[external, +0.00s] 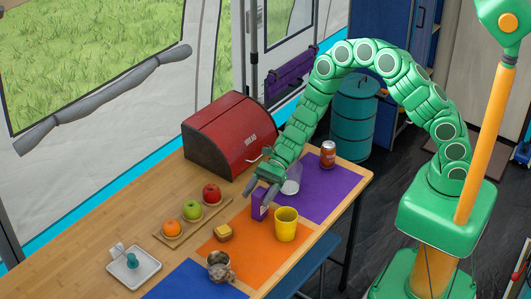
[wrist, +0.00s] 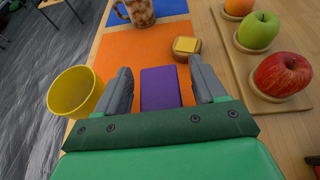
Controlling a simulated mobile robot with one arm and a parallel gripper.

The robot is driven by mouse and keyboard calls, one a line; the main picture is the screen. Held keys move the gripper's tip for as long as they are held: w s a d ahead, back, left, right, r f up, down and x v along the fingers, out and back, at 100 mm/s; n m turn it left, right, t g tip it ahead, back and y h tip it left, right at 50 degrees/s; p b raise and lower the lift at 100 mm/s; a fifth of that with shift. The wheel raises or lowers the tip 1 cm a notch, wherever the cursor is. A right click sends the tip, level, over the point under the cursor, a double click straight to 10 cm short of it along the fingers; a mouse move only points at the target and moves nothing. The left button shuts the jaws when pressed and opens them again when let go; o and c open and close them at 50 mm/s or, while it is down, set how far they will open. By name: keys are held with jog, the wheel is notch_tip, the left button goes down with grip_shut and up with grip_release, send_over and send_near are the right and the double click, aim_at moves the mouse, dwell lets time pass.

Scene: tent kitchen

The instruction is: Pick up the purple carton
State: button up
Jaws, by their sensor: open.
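In the wrist view the purple carton (wrist: 160,88) shows between the two grey fingers. My gripper (external: 268,190) is right above and around the carton's upper part. In the wrist view my gripper (wrist: 160,90) is open, with a gap between each finger and the carton. The carton's lower part is hidden in the wrist view by my gripper's body.
A yellow cup (external: 286,224) stands close to the carton, next to a finger in the wrist view. A clear container (external: 291,186) is behind my gripper.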

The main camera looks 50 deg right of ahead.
jog(key=shift+a+f, duration=0.25)
jog(key=shift+a, duration=0.25)
jog(key=c, duration=1.2)
jog(key=shift+r, duration=0.2)
